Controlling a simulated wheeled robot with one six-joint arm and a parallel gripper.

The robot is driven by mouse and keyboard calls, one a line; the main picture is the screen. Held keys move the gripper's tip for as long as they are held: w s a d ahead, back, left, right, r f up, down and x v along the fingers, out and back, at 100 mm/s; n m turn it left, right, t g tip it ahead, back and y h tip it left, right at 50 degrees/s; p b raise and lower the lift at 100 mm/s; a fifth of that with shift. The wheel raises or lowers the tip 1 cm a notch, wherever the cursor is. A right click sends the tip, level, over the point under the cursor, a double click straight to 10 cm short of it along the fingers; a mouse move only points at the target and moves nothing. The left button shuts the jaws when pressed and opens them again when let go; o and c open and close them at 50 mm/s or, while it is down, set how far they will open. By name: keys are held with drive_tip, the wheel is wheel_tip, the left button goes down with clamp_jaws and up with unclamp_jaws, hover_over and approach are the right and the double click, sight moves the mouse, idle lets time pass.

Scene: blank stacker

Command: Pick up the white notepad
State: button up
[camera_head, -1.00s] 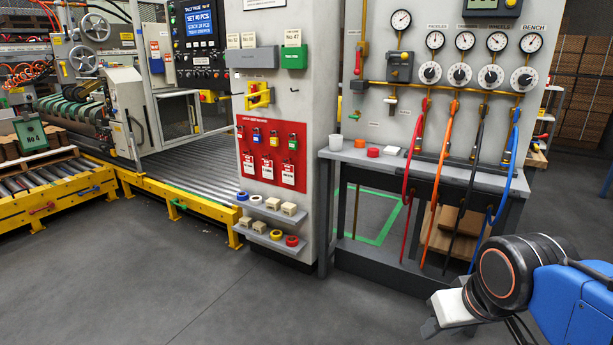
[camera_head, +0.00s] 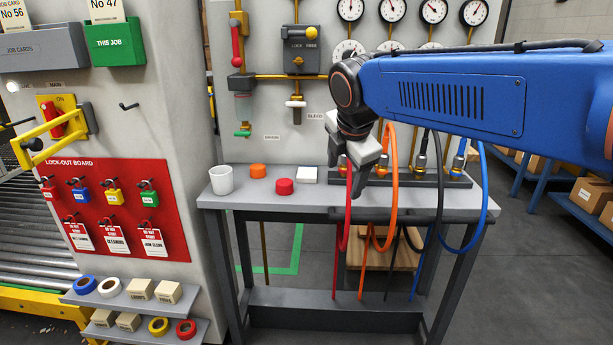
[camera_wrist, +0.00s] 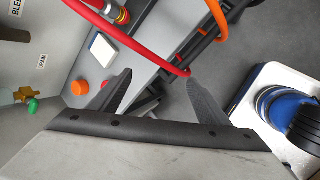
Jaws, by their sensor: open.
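The white notepad (camera_head: 307,175) lies flat on the grey bench shelf, right of the red cap and near the back panel. It also shows in the wrist view (camera_wrist: 103,50), up and left of my fingers. My gripper (camera_head: 346,180) is open and empty. In the head view it hangs to the right of the notepad, in front of the hoses. In the wrist view (camera_wrist: 155,95) its two fingers stand apart, with the red hose passing just beyond them.
A white cup (camera_head: 221,180), an orange cap (camera_head: 258,171) and a red cap (camera_head: 284,187) stand on the bench shelf (camera_head: 250,198) left of the notepad. Red (camera_head: 340,240), orange (camera_head: 392,170) and blue (camera_head: 484,180) hoses hang at the right. The floor in front is clear.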

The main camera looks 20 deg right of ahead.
drive_tip(key=w+a+r+n, duration=0.3)
drive_tip(key=w+n, duration=0.3)
drive_tip(key=w, duration=0.1)
drive_tip(key=w+a+r+n, duration=0.3)
drive_tip(key=w+n, duration=0.2)
drive_tip(key=w, duration=0.1)
approach(307, 172)
drive_tip(key=shift+n+t+h, duration=0.3)
drive_tip(key=shift+t, duration=0.1)
drive_tip(key=x, duration=0.8)
drive_tip(key=shift+s+a+f, duration=0.15)
drive_tip(key=shift+s, duration=0.15)
drive_tip(key=c, duration=1.2)
